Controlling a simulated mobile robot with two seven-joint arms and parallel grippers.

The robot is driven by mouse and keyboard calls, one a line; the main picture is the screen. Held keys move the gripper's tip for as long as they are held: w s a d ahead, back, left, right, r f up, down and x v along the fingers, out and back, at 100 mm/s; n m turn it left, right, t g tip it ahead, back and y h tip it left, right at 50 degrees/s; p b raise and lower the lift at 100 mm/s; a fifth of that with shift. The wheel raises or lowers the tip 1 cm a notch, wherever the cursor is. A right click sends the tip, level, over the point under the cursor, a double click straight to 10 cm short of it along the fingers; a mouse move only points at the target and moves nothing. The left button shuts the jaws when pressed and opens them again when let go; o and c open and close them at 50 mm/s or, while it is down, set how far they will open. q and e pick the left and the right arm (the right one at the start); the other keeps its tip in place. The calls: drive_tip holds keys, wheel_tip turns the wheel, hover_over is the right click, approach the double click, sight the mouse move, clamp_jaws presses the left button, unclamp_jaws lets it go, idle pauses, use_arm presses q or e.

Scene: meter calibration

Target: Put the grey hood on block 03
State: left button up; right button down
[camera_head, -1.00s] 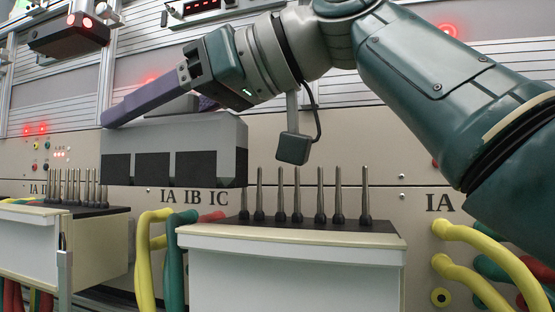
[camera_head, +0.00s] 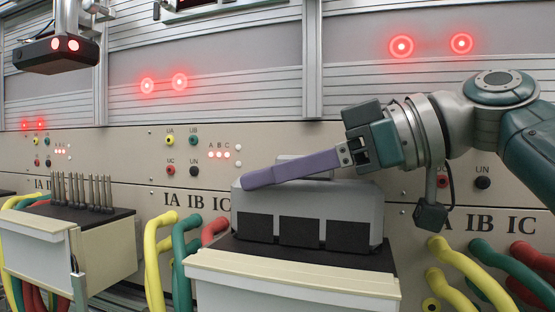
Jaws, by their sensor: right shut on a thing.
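The grey hood (camera_head: 307,206) with dark square panels along its front is over the middle terminal block (camera_head: 290,278), a white box with a dark top. The hood hides that block's metal pins, and its lower edge is at the dark top; I cannot tell if it is fully seated. No number is readable on the block. My right gripper (camera_head: 292,168) comes in from the right and is shut on the hood's upper part. Its long purple finger lies along the top; the other finger is hidden. My left gripper is not in view.
Another terminal block (camera_head: 85,245) with bare upright pins (camera_head: 82,190) stands at the left. Yellow, green and red cables (camera_head: 165,255) hang between the blocks, with more cables (camera_head: 470,275) at the right. The panel wall (camera_head: 110,150) is close behind. A black device (camera_head: 57,52) hangs at upper left.

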drive_tip(key=c, duration=0.7)
unclamp_jaws()
drive_tip(key=shift+f, duration=0.15)
drive_tip(key=shift+c, duration=0.2)
drive_tip(key=o, duration=0.5)
drive_tip(key=shift+c, duration=0.2)
drive_tip(key=shift+d+r, duration=0.1)
drive_tip(key=shift+r, duration=0.15)
drive_tip(key=p+v, duration=0.2)
drive_tip(key=v, duration=1)
drive_tip(key=shift+f, duration=0.1)
